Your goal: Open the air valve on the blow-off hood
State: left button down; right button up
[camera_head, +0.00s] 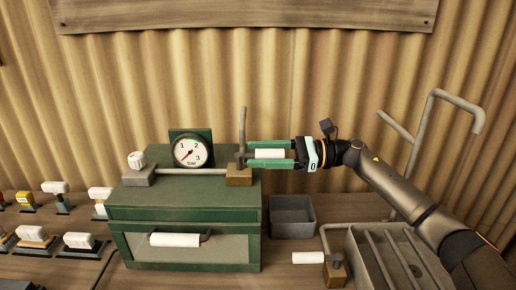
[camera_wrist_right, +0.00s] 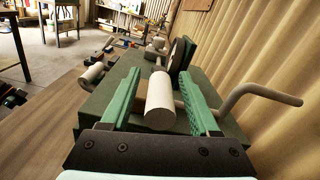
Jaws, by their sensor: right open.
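The blow-off hood is a green box (camera_head: 185,213) with a white-handled drawer or flap on its front. On its top, a wooden block (camera_head: 239,178) at the right end bears the air valve, whose white cylindrical lever handle (camera_head: 269,154) points right, about level. My right gripper (camera_head: 251,153) comes in from the right, open, with one green finger above and one below the handle. In the right wrist view the white handle (camera_wrist_right: 160,103) lies between the two spread fingers (camera_wrist_right: 163,84), with gaps visible on both sides. My left gripper is not in view.
A pressure gauge (camera_head: 189,151) and a white knob (camera_head: 136,160) share the hood's pipe line. A grey bin (camera_head: 291,217) stands right of the hood. A second white-handled valve (camera_head: 308,258) sits by a grated tray (camera_head: 352,250). A bent grey pipe (camera_head: 422,130) rises at right. Several white-handled items stand left.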

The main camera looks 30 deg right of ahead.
jog(key=shift+w+a, duration=0.2)
jog(key=shift+a, duration=0.1)
jog(key=shift+c, duration=0.4)
grip_shut()
dwell(0.9)
